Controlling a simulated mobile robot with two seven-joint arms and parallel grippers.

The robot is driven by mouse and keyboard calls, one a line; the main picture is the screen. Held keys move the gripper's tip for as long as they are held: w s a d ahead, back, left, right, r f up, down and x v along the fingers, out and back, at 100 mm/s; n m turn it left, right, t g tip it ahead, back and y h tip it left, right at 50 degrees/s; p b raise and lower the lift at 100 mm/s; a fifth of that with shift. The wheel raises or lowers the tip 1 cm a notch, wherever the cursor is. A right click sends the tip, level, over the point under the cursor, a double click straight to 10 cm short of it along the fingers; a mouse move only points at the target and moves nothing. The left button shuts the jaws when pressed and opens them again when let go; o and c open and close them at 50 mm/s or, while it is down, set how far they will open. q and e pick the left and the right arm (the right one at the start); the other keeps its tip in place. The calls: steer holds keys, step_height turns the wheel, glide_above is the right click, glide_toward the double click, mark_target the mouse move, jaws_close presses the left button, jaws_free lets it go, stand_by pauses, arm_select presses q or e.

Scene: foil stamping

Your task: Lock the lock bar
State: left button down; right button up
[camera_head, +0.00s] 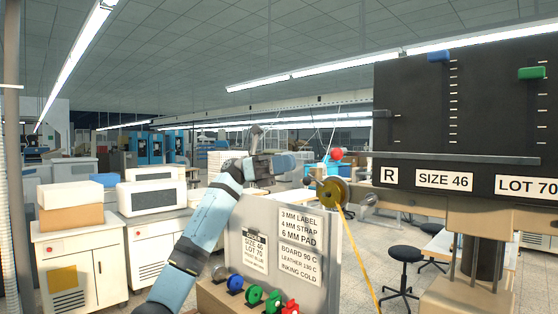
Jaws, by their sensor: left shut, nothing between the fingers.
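A long grey bar (460,160), which looks like the lock bar, runs level across the lower part of the black upright board (415,95); I cannot tell whether it is locked. My left arm rises from the bottom and bends to the right. My left gripper (303,160) is small and partly lost against the background. It is shut and empty, left of a red ball knob (336,154) and clearly apart from the bar. A brass wheel (332,192) is just below the knob. My right gripper is not in view.
A grey board with printed labels (300,240) stands in front, with several coloured knobs (254,295) below it. Blue (438,56) and green (532,73) sliders sit high on the black board. A yellow strap (359,256) hangs from the wheel. Black stools (405,254) stand behind.

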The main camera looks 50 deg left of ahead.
mark_target(335, 159)
arm_select(q)
steer(key=p+x, duration=0.3)
steer(key=x, duration=0.5)
steer(key=shift+r, duration=0.15)
steer(key=shift+w+d, duration=0.15)
steer(key=shift+d, duration=0.3)
steer(key=shift+w+d+b, duration=0.2)
steer(key=shift+d+b, duration=0.2)
steer(key=shift+d, duration=1.55)
steer(key=shift+a, duration=0.1)
